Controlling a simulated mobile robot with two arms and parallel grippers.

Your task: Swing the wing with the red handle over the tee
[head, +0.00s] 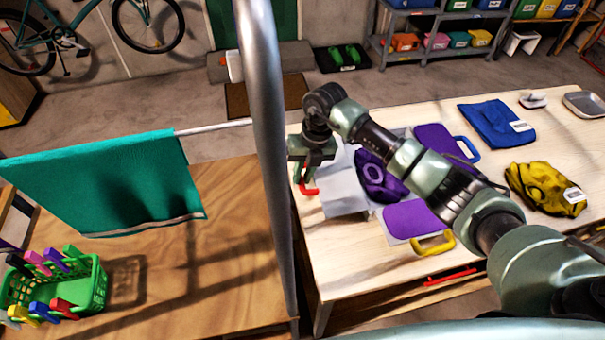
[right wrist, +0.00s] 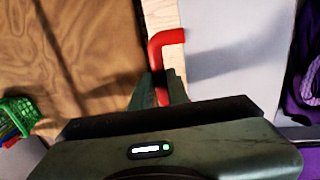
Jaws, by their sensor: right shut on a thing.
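A purple tee (head: 371,182) lies bunched on a folding board on the right-hand table. The board's pale grey wing with the red handle (head: 343,202) is on the tee's left; I cannot tell whether it is flat or slightly raised. My right gripper (head: 310,176) is above the wing's left edge, shut on the red handle (head: 308,189). In the right wrist view the red handle (right wrist: 166,38) runs between the fingers (right wrist: 163,92). Purple cloth also covers the wings with the blue handle (head: 467,148) and the yellow handle (head: 434,244). My left gripper is not in view.
A metal pole (head: 262,120) rises left of my right gripper. A green towel (head: 110,185) hangs on a rod, and a green basket (head: 90,283) of pegs stands below it. Blue cloth (head: 490,125) and yellow cloth (head: 545,188) lie to the right.

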